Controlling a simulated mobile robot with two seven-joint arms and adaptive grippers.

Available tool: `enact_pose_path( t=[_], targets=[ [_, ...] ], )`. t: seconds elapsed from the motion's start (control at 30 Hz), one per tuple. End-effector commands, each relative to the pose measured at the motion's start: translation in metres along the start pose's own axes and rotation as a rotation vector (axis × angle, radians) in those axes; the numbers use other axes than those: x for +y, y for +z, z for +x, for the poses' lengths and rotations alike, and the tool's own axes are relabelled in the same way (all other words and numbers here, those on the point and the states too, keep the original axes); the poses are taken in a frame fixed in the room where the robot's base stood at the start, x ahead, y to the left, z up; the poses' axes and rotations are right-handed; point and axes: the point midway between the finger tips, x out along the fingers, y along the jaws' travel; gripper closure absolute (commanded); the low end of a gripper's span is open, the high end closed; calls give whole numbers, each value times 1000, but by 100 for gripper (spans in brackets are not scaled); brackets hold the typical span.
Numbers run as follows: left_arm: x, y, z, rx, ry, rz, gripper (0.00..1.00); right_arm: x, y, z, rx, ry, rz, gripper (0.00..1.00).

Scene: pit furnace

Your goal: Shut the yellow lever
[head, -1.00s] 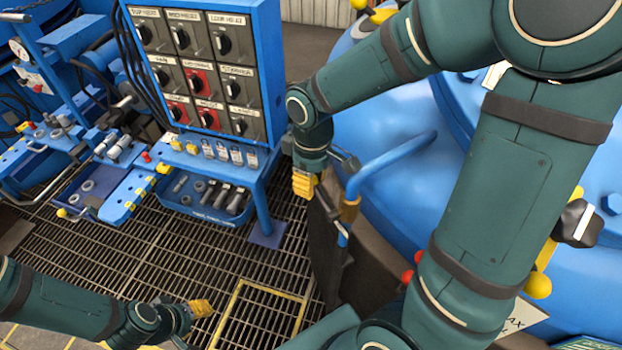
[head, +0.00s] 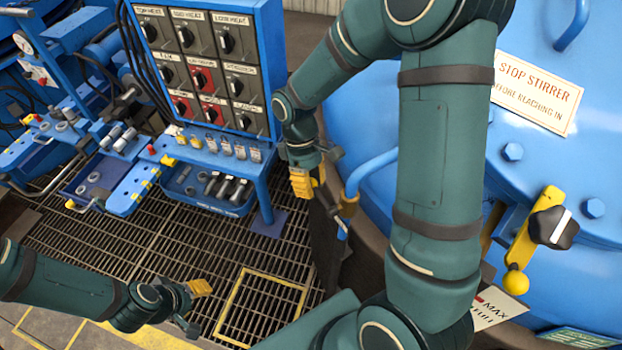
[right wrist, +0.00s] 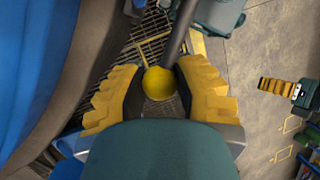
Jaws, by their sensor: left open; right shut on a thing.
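A yellow bar lever (head: 521,243) with a yellow ball end is on the blue furnace lid at the right of the head view. A black knob with a white stripe sits beside it. My right gripper (head: 311,182) is left of the lever, close to a bent blue handle (head: 370,171). In the right wrist view, its yellow fingers (right wrist: 158,92) are shut on a yellow ball (right wrist: 158,84) at the end of a dark rod. The rod's far end is hard to follow. My left gripper (head: 198,289) is open and empty, low over the grating.
A blue switch cabinet (head: 262,68) with several black knobs stands at the back, above a shelf with padlocks and a tool tray (head: 213,205). A blue workbench is at the left. My right arm hides part of the lid. The grating (head: 130,262) is open floor.

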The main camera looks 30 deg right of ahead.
Motion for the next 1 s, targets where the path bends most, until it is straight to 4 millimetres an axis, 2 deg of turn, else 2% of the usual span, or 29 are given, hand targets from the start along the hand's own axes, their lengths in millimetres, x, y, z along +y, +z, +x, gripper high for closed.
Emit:
enact_pose_path(
  t=[0.2,0.23,0.3,0.7,0.87,1.0],
  targets=[
    [0,0,1,0,0,0,53,0,1,2,-3,-1,-2,100],
    [0,0,1,0,0,0,53,0,1,2,-3,-1,-2,60],
    [0,0,1,0,0,0,53,0,1,1,-3,-1,-1,36],
    [0,0,0,-1,0,1,53,0,0,-5,1,1,0,36],
    [0,0,0,-1,0,1,53,1,0,-28,4,3,0,36],
    [0,0,0,-1,0,0,53,0,0,-57,4,3,0,36]
  ],
)
